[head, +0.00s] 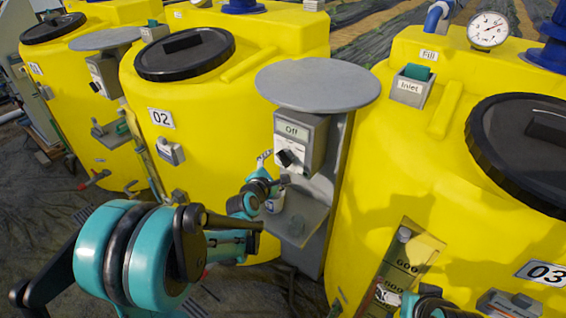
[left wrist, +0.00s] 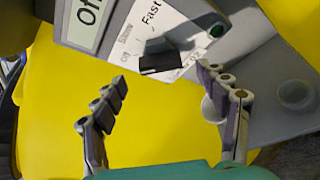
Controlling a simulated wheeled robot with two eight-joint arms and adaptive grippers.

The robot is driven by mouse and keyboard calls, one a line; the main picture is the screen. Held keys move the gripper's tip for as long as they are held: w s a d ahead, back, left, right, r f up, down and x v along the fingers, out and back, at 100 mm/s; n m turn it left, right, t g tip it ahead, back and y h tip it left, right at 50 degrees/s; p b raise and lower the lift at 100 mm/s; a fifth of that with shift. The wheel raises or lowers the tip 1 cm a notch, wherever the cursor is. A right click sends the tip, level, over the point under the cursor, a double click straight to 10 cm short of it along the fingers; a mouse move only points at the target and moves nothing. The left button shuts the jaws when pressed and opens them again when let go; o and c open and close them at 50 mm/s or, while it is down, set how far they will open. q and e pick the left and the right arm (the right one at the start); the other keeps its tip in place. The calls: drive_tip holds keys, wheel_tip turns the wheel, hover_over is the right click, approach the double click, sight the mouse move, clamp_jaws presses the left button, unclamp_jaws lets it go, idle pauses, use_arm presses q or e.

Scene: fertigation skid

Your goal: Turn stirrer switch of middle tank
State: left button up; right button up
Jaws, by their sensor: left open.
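The middle tank (head: 205,100) is yellow and labelled 02. To its right, under a round grey cover, a grey switch box (head: 314,145) has a small display reading "Off". Its black rotary knob (head: 290,157) sits on a white dial plate. In the left wrist view the knob (left wrist: 160,62) shows close up, beside the word "Fast". My left gripper (head: 276,169) is just below and in front of the knob. In the left wrist view its open fingers (left wrist: 162,82) are empty, with the knob ahead between them, apart from both. A teal and dark part of my right arm shows at the bottom edge.
The round grey cover (head: 317,84) overhangs the box, and a grey shelf (head: 297,220) juts out below it. Yellow tank 03 (head: 385,190) stands close on the right. A green button (left wrist: 216,29) is near the knob. Another similar box (head: 104,75) stands further left.

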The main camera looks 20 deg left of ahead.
sight(282, 161)
use_arm(q)
drive_tip(key=b+x, duration=0.1)
drive_tip(key=x, duration=0.4)
drive_tip(key=shift+w, duration=0.35)
drive_tip(key=c, duration=1.2)
